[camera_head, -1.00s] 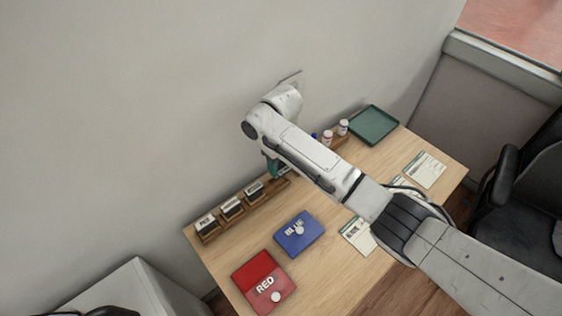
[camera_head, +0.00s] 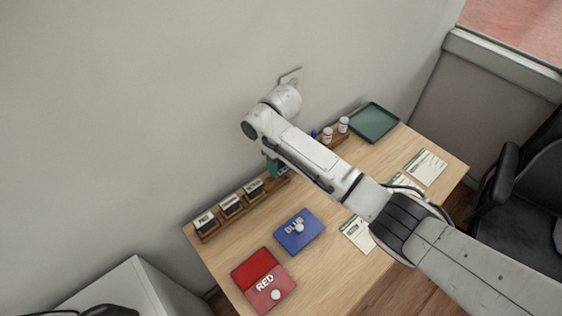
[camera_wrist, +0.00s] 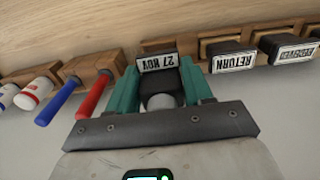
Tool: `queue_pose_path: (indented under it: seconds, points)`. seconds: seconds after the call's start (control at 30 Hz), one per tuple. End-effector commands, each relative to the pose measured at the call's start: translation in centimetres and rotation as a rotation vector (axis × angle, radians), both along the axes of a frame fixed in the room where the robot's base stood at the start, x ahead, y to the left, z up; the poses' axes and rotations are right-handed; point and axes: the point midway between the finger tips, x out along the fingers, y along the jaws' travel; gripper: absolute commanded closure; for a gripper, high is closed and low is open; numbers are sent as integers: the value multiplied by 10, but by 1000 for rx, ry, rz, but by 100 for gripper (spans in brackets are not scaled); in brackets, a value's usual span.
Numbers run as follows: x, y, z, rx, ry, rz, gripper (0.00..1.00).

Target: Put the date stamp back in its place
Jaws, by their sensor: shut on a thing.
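My gripper (camera_wrist: 160,84) has teal fingers shut on the date stamp (camera_wrist: 158,63), whose label reads "27 NOV" in the wrist view. The stamp is at the end of the wooden stamp rack (camera_wrist: 187,42), beside the stamp marked "RETURN" (camera_wrist: 233,62). I cannot tell whether it is seated in the slot or just above it. In the head view my arm hides the stamp and most of the gripper; a bit of teal finger (camera_head: 273,169) shows at the rack's (camera_head: 211,239) far end.
More stamps stand along the rack. Red (camera_wrist: 93,95) and blue (camera_wrist: 57,101) markers are in a holder next to it, with white bottles (camera_head: 343,125) beyond. Ink pads, blue (camera_head: 299,233) and red (camera_head: 264,281), lie in front. A green tray (camera_head: 374,123) is at the far end. The wall is close behind.

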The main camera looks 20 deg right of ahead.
Motion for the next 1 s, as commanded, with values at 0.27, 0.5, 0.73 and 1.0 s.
queue_pose_path:
  seconds: [0.27,0.5,0.73,1.0]
  points:
    - [0,0,-8,0,-1,0,100]
    - [0,0,-15,0,-1,1,100]
    - [0,0,-21,0,-1,1,100]
    - [0,1,-29,0,-1,2,100]
